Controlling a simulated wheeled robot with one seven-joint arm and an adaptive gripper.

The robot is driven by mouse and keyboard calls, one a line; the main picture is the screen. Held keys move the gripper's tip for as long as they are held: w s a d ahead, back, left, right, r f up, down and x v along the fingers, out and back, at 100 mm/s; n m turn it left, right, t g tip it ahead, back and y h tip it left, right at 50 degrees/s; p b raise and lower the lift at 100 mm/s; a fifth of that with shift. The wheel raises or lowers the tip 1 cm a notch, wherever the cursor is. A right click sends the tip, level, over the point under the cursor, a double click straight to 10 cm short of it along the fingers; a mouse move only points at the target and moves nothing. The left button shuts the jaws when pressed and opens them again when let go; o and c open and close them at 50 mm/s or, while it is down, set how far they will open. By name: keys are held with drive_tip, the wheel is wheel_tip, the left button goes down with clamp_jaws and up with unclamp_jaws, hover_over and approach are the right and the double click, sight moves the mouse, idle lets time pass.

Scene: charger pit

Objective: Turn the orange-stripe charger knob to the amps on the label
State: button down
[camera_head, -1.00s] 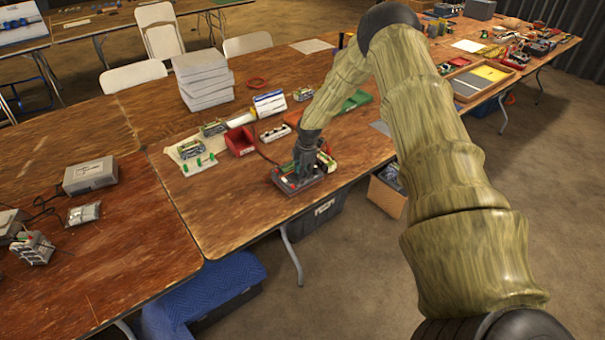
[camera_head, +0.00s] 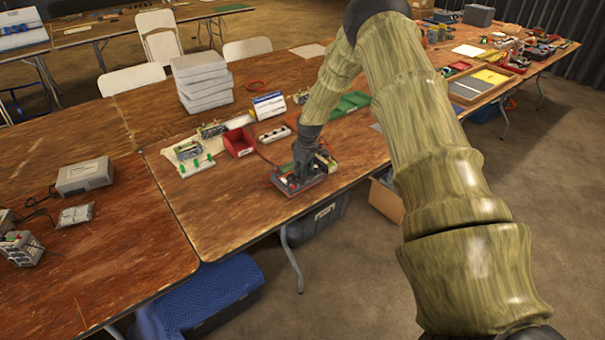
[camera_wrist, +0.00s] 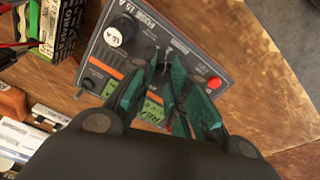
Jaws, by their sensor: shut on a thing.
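The charger (camera_head: 303,185) is a grey box near the front edge of the wooden table. An orange stripe (camera_wrist: 105,67) crosses the panel. My gripper (camera_head: 303,172) points down onto the charger. In the wrist view its teal fingers (camera_wrist: 166,68) are closed together over the middle of the panel, at the knob. The fingers hide the knob, so its pointer setting cannot be read.
A red bin (camera_head: 240,140), a white-and-blue box (camera_head: 269,105) and a power strip (camera_head: 274,134) stand behind the charger. A stack of grey cases (camera_head: 202,85) is at the back left. The table's front left is bare.

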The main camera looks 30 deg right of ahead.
drive_tip(key=m+b, duration=0.1)
drive_tip(key=m, duration=0.4)
drive_tip(key=shift+m, duration=0.3)
drive_tip(key=shift+m+b, duration=0.35)
drive_tip(key=shift+m, duration=1.95)
drive_tip(key=c, duration=1.3)
unclamp_jaws()
drive_tip(key=shift+r, duration=0.1)
drive_tip(key=r, duration=0.4)
drive_tip(key=s+r, duration=0.1)
drive_tip(key=r, duration=0.2)
drive_tip(key=s+r, duration=0.1)
drive_tip(key=r, duration=0.3)
drive_tip(key=shift+d+r, duration=0.15)
drive_tip(key=shift+r, duration=0.15)
